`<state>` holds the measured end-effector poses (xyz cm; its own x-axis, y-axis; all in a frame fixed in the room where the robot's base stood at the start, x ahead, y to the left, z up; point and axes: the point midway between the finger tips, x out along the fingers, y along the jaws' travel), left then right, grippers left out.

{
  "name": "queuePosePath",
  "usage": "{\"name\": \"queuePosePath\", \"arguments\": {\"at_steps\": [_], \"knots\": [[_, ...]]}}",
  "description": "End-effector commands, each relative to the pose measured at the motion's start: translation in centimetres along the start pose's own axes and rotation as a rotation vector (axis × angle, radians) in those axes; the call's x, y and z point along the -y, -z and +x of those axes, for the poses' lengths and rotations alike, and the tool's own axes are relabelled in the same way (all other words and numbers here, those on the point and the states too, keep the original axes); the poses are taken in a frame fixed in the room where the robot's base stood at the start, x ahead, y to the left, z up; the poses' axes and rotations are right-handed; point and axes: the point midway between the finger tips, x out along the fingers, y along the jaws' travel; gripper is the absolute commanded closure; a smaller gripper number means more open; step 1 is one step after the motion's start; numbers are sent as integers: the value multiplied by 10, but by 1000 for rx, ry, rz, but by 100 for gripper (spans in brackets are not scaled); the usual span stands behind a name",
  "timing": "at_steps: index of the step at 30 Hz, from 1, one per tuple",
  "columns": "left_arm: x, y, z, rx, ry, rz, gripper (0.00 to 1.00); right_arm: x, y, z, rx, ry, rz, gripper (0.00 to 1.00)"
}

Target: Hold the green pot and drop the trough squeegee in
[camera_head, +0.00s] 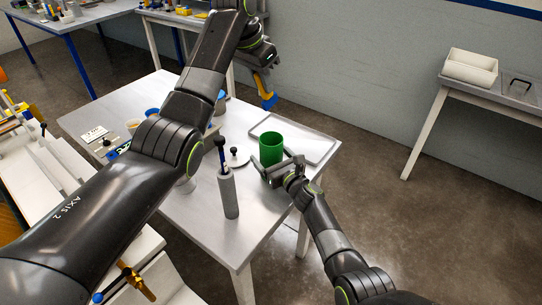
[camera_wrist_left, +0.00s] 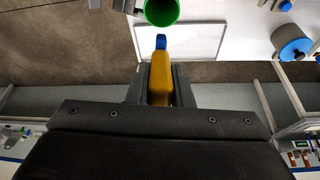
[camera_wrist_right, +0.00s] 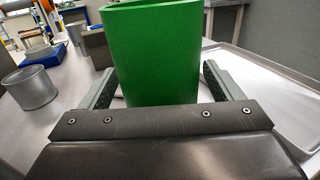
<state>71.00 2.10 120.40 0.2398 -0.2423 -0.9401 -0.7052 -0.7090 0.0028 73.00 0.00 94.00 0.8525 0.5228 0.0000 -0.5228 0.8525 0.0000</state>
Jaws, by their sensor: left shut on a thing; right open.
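The green pot (camera_head: 271,149) stands upright at the right end of the metal table. It fills the middle of the right wrist view (camera_wrist_right: 155,50). My right gripper (camera_head: 284,170) is open, with one finger on each side of the pot and visible gaps beside its wall. My left gripper (camera_head: 262,70) is shut on the trough squeegee (camera_head: 266,88), which is yellow with a blue end. It holds the squeegee in the air, blue end downward, above and beyond the pot. In the left wrist view the squeegee (camera_wrist_left: 160,85) points toward the pot (camera_wrist_left: 161,9), apart from it.
A shallow metal tray (camera_head: 319,153) lies behind and right of the pot. A grey cylinder (camera_head: 228,196) with a dark-handled tool stands at the table's front. A white round lid (camera_head: 235,160) with a black knob lies left of the pot. My left arm hides part of the table.

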Motion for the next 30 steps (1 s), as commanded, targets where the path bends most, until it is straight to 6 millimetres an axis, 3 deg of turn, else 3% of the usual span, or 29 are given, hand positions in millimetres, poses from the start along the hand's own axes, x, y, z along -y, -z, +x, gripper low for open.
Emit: {"name": "queuePosePath", "arguments": {"at_steps": [9, 21, 29, 30], "knots": [[0, 0, 0, 0, 0, 0, 100, 0, 0, 1, 0, 1, 0, 14], [0, 0, 0, 0, 0, 0, 100, 0, 0, 1, 0, 1, 0, 63], [0, 0, 0, 0, 0, 0, 100, 0, 0, 1, 0, 1, 0, 63], [0, 0, 0, 0, 0, 0, 100, 0, 0, 1, 0, 1, 0, 39]]}}
